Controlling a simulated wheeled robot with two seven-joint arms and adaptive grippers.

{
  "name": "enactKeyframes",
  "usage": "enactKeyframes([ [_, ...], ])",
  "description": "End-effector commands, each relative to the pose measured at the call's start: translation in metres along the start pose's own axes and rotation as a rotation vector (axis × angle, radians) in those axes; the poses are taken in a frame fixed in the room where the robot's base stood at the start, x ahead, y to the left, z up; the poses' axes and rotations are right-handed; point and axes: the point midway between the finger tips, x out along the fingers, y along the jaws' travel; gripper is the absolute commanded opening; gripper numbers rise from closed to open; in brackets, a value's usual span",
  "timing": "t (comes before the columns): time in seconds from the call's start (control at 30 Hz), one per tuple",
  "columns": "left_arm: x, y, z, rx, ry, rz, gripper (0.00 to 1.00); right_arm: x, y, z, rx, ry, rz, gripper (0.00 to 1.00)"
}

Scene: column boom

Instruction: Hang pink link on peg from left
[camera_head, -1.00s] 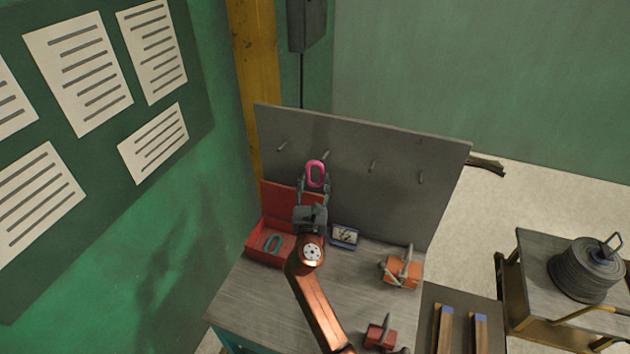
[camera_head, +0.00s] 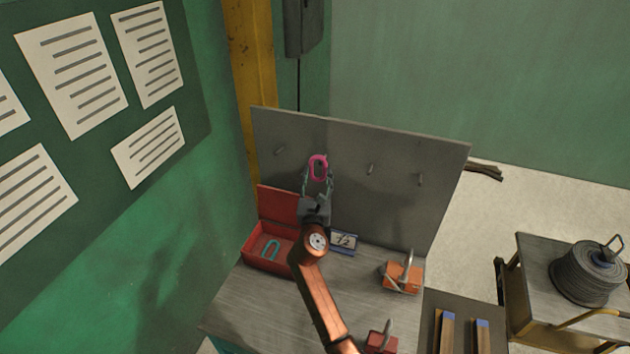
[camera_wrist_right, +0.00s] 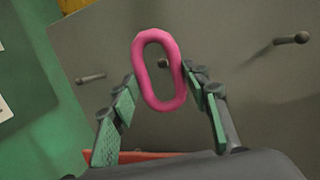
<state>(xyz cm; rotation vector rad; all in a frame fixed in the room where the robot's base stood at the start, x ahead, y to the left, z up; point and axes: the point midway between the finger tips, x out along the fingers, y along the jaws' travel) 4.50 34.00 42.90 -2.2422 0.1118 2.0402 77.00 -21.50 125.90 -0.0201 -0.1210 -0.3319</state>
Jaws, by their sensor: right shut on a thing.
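The pink link (camera_head: 318,167) is an oval ring held upright in front of the grey peg board (camera_head: 345,140). My right gripper (camera_head: 318,180) is shut on it, with a finger on each side in the right wrist view (camera_wrist_right: 159,82). There a peg (camera_wrist_right: 164,62) shows through the opening of the link (camera_wrist_right: 141,72); I cannot tell whether it passes through the ring. Another peg (camera_wrist_right: 90,77) is to its left and one (camera_wrist_right: 292,39) to its right. In the head view the leftmost peg (camera_head: 280,150) and two right-hand pegs, (camera_head: 370,168) and (camera_head: 420,179), are bare. My left gripper is out of view.
An open red box (camera_head: 262,262) with a teal link (camera_head: 270,249) stands at the bench's left. A small framed picture (camera_head: 344,243), an orange block with a grey shackle (camera_head: 402,277) and a red block (camera_head: 380,342) are on the bench (camera_head: 255,305). A cable spool (camera_head: 588,278) stands right.

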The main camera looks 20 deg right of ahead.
Motion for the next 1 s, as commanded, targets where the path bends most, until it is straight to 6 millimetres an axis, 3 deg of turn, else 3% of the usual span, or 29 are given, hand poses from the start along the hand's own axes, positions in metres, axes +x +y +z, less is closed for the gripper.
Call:
enactKeyframes([
  [0.8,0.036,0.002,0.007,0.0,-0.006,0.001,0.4,0.043,-0.012,-0.014,0.001,-0.002,0.0,0.13],
  [1.0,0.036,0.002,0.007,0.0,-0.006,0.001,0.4,0.051,-0.014,-0.018,-0.001,-0.003,0.0,0.13],
])
